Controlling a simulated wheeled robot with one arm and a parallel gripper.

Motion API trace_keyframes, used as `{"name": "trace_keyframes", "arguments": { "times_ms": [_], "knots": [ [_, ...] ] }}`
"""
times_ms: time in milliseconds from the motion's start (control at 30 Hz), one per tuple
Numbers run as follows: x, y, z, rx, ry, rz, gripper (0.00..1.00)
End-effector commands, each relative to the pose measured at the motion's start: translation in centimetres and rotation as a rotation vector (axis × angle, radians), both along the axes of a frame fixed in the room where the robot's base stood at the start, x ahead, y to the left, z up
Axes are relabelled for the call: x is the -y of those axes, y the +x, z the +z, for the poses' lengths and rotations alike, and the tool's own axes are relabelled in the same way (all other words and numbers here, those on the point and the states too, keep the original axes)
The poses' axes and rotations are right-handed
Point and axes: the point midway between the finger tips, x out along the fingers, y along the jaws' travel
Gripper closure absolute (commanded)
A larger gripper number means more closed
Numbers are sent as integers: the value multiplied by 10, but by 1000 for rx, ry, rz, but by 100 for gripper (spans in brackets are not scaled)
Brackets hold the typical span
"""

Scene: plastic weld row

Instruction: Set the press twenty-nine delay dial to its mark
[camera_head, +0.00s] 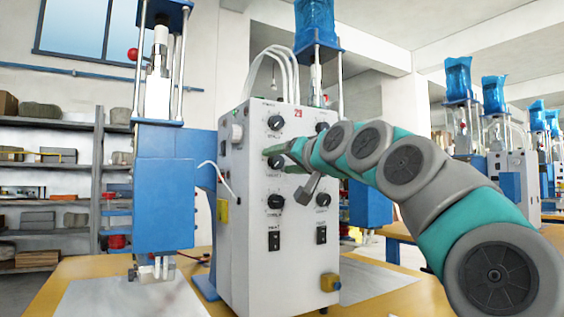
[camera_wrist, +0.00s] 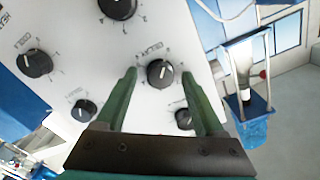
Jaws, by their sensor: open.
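The press control box (camera_head: 255,230) is a white cabinet marked 29, with two columns of black dials. My gripper (camera_head: 284,155) is at the middle dial (camera_head: 276,161) of the left column. In the wrist view my gripper (camera_wrist: 160,75) is open, with one green finger on each side of this black dial (camera_wrist: 160,73). The fingers stand apart from its sides; how deep the tips reach is unclear. A white pointer line shows on the dial, with tick marks around it. My arm hides the middle dial of the right column.
Other dials are close by: one upper left (camera_head: 276,123), one lower left (camera_head: 276,201) and one lower right (camera_head: 323,199). Two black switches sit below, one of them at the left (camera_head: 274,240). A blue press head (camera_head: 165,205) stands left of the box.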

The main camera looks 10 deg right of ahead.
Motion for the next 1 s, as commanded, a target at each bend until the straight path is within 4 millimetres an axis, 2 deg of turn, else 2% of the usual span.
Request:
{"name": "trace_keyframes", "arguments": {
  "times_ms": [367,800,1000],
  "knots": [
    [3,-11,-1,-1,1,1,30],
    [22,-67,0,1,1,0,30],
    [25,-75,0,1,0,-1,30]
  ]
}}
